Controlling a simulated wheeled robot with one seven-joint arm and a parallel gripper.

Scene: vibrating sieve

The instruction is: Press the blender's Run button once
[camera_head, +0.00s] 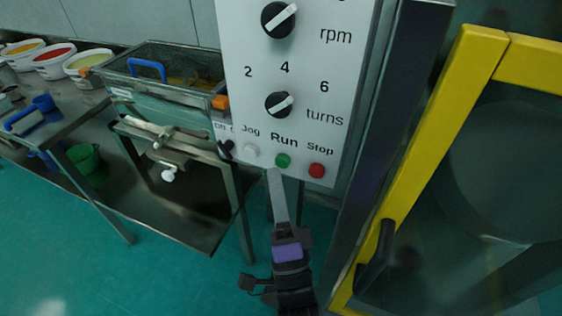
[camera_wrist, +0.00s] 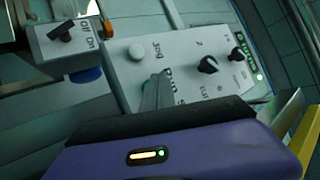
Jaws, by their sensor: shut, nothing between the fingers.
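The blender's grey control panel (camera_head: 235,70) hangs upright in the head view. Its green Run button (camera_head: 283,160) sits on the bottom row, between the pale Jog button (camera_head: 250,150) and the red Stop button (camera_head: 317,170). My gripper (camera_head: 274,174) is shut and empty, its tip just below and slightly left of the Run button. I cannot tell whether it touches the panel.
Black rpm (camera_head: 278,20) and turns (camera_head: 279,105) knobs are above the buttons. A yellow-framed guard (camera_head: 430,120) with a black handle (camera_head: 377,257) stands at right. At left are a metal table (camera_head: 45,133) and a sieve box (camera_head: 150,90). Open green floor lies below left.

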